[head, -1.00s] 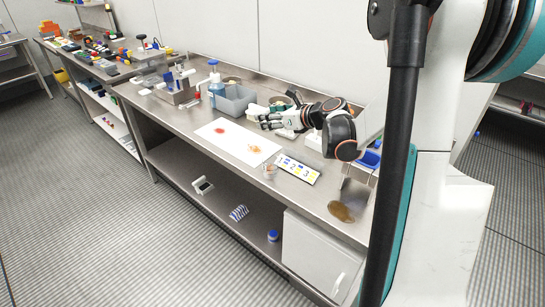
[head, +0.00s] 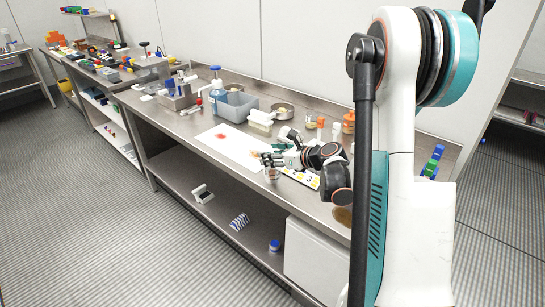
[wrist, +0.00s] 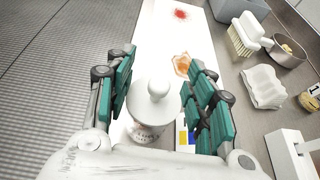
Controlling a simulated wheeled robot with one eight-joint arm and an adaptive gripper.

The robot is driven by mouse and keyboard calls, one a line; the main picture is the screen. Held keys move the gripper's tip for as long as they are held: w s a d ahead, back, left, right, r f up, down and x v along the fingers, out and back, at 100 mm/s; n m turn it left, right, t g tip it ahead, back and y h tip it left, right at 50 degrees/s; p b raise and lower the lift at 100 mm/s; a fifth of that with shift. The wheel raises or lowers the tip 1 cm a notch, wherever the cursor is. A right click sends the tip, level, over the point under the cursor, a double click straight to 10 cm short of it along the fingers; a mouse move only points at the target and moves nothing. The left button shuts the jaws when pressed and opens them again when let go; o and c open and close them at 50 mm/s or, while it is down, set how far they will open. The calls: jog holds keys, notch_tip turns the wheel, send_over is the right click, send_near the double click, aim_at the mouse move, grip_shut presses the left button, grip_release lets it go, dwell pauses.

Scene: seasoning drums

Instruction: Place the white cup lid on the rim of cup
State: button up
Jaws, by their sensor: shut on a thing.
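The white cup lid (wrist: 152,106), round with a knob on top, is between the two teal finger pads of my gripper (wrist: 162,68) in the wrist view. My gripper is shut on it. The cup (wrist: 146,134), clear with reddish contents, shows just below the lid. The lid covers most of the cup's rim, and I cannot tell whether they touch. In the head view my gripper (head: 270,160) is directly over the cup (head: 272,176) near the counter's front edge, and the lid is too small to make out there.
A white sheet (head: 228,146) with red and orange spills lies left of the cup. A numbered card (head: 301,177) lies to its right. A grey bin (head: 234,106), a brush (head: 262,119) and a metal bowl (head: 283,111) stand farther back. Small orange-topped bottles (head: 320,127) stand behind my arm.

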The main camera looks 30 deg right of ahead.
jog(key=shift+r, duration=0.1)
jog(key=shift+f+b, duration=0.4)
jog(key=o, duration=0.8)
jog(key=shift+r, duration=0.15)
jog(key=shift+r+p, duration=0.25)
jog(key=shift+p, duration=0.15)
jog(key=shift+s+d+r, duration=0.1)
jog(key=shift+s+r, duration=0.15)
jog(key=shift+s, duration=0.05)
jog(key=p+v, duration=0.3)
jog(key=v, duration=0.8)
jog(key=shift+s+d, duration=0.1)
jog(key=shift+s, duration=0.05)
